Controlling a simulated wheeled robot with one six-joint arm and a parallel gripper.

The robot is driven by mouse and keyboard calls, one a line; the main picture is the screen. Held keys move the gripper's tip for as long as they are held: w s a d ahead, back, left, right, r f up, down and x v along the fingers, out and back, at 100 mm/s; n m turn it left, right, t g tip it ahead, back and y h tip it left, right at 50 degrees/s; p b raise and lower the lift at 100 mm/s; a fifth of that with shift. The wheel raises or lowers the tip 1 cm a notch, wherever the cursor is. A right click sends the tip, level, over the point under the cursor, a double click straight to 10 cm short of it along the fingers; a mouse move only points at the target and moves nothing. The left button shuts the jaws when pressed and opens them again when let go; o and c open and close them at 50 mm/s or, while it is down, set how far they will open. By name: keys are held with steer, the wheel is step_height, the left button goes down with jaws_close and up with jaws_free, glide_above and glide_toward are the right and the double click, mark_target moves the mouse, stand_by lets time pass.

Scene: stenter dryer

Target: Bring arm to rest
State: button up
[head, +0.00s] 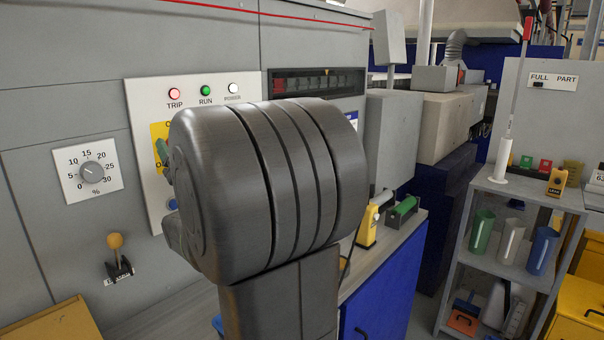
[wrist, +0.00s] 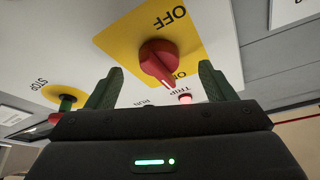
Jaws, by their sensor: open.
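My gripper (wrist: 158,88) shows in the wrist view with its two green fingers apart on either side of a red rotary knob (wrist: 158,60). The knob sits on a yellow plate (wrist: 190,28) marked OFF and ON, and its white pointer line is toward the ON side. Nothing is held between the fingers; whether they touch the knob I cannot tell. In the head view my dark arm covers most of the yellow plate (head: 158,131) and the knob. Only part of a green finger (head: 162,152) shows at the arm's left edge.
A toggle lever (head: 117,250) sticks out below. A shelf (head: 512,265) with cups stands right. A STOP button (wrist: 67,100) is near the left finger.

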steer(key=shift+w+n+g+y+p, duration=0.1)
steer(key=shift+n+g+y+p, duration=0.25)
steer(key=shift+n, duration=0.6)
steer(key=shift+n+g+y+p, duration=0.15)
steer(key=shift+n+y+p, duration=0.35)
steer(key=shift+n, duration=0.45)
steer(key=shift+d+f, duration=0.1)
